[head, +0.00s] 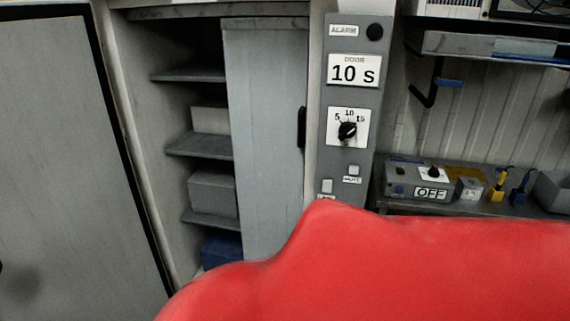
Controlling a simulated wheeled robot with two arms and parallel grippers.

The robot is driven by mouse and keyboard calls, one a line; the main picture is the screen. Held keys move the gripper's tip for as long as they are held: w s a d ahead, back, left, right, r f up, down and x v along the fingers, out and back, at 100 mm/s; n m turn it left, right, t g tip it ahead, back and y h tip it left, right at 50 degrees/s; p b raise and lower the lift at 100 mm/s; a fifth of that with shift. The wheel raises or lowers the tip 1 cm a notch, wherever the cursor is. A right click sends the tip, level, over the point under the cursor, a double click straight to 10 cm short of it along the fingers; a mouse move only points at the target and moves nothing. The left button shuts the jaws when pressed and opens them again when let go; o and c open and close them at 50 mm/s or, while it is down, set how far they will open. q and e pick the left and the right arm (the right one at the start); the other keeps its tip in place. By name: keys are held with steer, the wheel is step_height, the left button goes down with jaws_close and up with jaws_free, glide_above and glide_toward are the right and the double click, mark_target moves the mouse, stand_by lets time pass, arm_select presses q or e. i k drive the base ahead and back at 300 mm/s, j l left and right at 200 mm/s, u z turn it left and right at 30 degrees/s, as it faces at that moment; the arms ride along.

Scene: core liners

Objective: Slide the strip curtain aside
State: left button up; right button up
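I see no hanging strips that I can tell as a strip curtain in the head view. A tall flat grey panel (265,130) with a dark handle (301,127) covers the right part of an open shelf cabinet. The left part of the cabinet is open. Neither of my grippers is in view. A large smooth red shape (400,265) fills the bottom right and hides what lies behind it; I cannot tell what it is.
Cabinet shelves (196,146) hold grey boxes (213,193) and a blue one (221,250). A control column (350,92) with a dial stands right of the panel. A bench (400,206) with small devices is at right. A black-edged grey surface (65,150) stands at left.

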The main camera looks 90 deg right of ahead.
mark_target(266, 58)
steer(key=z, duration=2.6)
